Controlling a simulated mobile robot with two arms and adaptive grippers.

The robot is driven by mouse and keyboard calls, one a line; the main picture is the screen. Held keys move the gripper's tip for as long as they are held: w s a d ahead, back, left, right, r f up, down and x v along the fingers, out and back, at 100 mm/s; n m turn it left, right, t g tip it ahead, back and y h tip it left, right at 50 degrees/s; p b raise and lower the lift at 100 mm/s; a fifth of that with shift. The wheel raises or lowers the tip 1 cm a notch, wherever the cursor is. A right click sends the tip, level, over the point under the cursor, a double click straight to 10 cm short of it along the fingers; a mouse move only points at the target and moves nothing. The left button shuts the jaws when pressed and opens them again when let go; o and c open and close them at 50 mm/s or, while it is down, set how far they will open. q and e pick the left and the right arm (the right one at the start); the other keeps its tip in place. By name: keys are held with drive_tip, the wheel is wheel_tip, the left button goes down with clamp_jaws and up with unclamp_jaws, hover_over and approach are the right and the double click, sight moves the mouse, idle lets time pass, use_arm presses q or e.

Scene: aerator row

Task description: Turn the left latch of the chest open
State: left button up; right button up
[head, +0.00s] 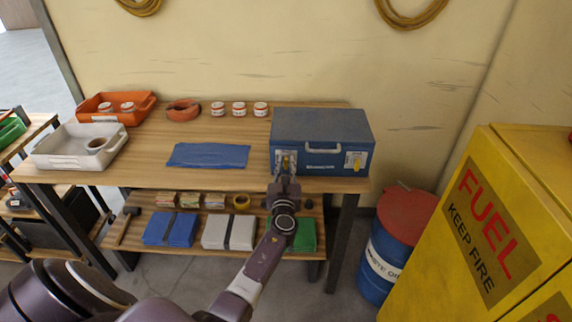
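The chest (322,126) is a blue box with a closed lid, standing at the right end of the wooden workbench. The left latch (286,160) is a grey plate with a yellow part, partly hidden by my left gripper. The right latch (355,161) is a similar plate with a yellow part, in clear view. My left gripper (285,175) is right in front of the left latch, at its lower part. Whether its fingers touch or grip the latch is too small to tell. My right gripper is out of view.
On the bench are a blue cloth (208,155), a white tray (67,161), an orange tray (106,115), an orange roll (183,110) and white-and-red cans (239,109). A blue drum (381,262) and a yellow fuel cabinet (480,215) stand at the right.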

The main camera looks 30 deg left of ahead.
use_arm(q)
drive_tip(key=shift+c, duration=1.2)
clamp_jaws()
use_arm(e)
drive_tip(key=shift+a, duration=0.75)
